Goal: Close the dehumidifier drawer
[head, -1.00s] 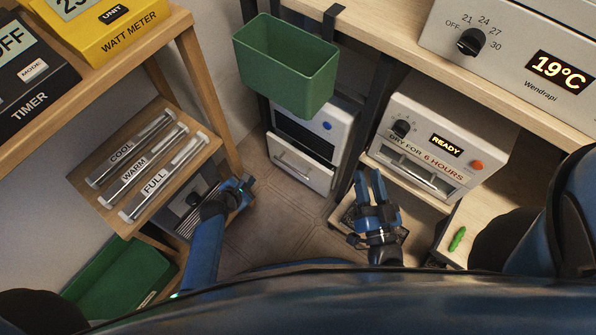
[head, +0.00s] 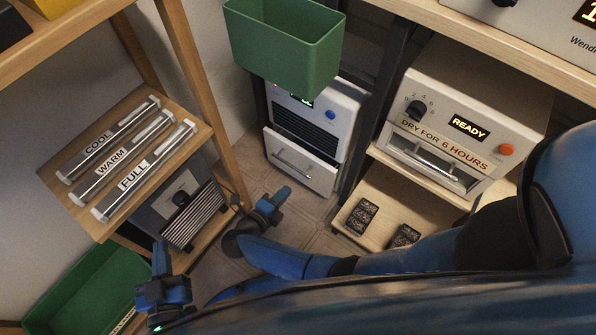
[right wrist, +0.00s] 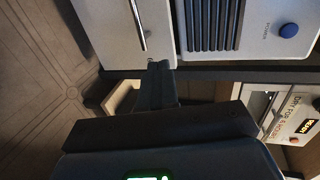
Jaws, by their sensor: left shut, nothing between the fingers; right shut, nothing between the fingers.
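The dehumidifier (head: 312,110) is a white unit low at the back with a dark grille and a blue button. Its drawer (head: 300,168), with a bar handle, stands out a little from the body below the grille. My right gripper (head: 284,192) is shut and empty, low in front of the drawer's lower part. In the right wrist view, its fingers (right wrist: 158,70) appear close to the edge of the drawer front (right wrist: 105,28); I cannot tell whether they touch. My left gripper (head: 160,262) is shut and empty at lower left, away from the drawer.
A green bin (head: 285,55) hangs above the dehumidifier. A dryer (head: 450,140) reading READY stands on the right shelf, with dark packs (head: 361,216) below it. A wooden rack with labelled bars (head: 130,155) and a dark heater-like box (head: 180,205) stand left. Floor between is clear.

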